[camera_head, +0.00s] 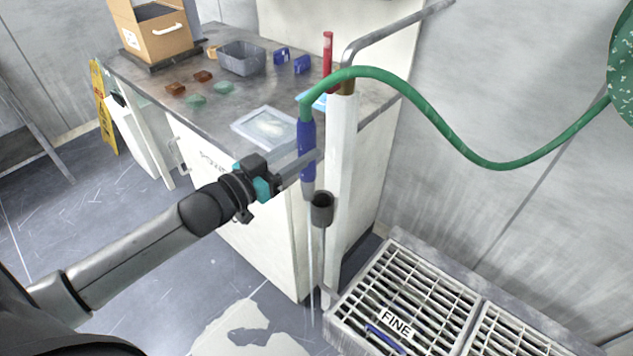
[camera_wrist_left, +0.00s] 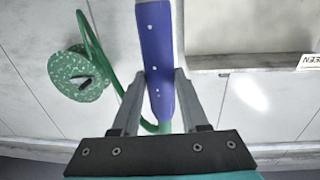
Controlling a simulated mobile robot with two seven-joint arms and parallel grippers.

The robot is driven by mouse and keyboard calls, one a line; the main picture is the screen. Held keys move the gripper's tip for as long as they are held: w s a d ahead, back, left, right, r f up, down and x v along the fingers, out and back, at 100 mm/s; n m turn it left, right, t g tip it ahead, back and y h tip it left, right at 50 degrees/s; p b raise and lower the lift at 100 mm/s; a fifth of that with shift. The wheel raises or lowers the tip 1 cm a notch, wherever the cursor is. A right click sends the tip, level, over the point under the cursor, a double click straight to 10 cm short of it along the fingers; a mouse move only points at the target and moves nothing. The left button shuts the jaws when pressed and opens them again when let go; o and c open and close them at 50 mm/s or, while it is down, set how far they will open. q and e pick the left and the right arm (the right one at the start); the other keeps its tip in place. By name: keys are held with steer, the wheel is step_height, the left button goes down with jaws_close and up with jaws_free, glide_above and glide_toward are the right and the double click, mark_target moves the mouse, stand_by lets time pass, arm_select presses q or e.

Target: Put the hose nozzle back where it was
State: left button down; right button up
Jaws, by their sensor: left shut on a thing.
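The hose nozzle (camera_head: 307,138) is blue with a grey tip and hangs upright, tip down, from the green hose (camera_head: 440,125). My left gripper (camera_head: 306,166) is shut on its lower body. In the left wrist view the nozzle (camera_wrist_left: 157,50) stands between both fingers of the left gripper (camera_wrist_left: 161,97). A dark cup-shaped holder (camera_head: 322,209) on a thin stand is just below and right of the nozzle tip. The tip appears outside the cup, to its left. A thin pale line runs from below the tip toward the floor; I cannot tell what it is. My right gripper is out of view.
A white post (camera_head: 341,150) with a bent grey pipe stands close right of the nozzle. The bench (camera_head: 150,82) behind carries a grey bin (camera_head: 242,58), a clear tray (camera_head: 265,128) and small blocks. Floor gratings (camera_head: 400,290) lie at lower right. The hose reel (camera_head: 622,65) is at right.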

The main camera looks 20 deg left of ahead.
arm_select(q)
steer(key=x, duration=0.5)
steer(key=f+b, duration=0.2)
steer(key=f, duration=0.3)
steer(key=f+b, duration=0.2)
steer(key=f, duration=0.4)
steer(key=shift+s+a+b, duration=0.1)
steer(key=shift+a+b, duration=0.1)
steer(key=shift+b, duration=0.15)
steer(key=shift+w+f, duration=0.2)
steer(key=shift+f, duration=0.1)
steer(key=shift+c, duration=2.1)
jaws_free()
steer(key=shift+f, duration=0.1)
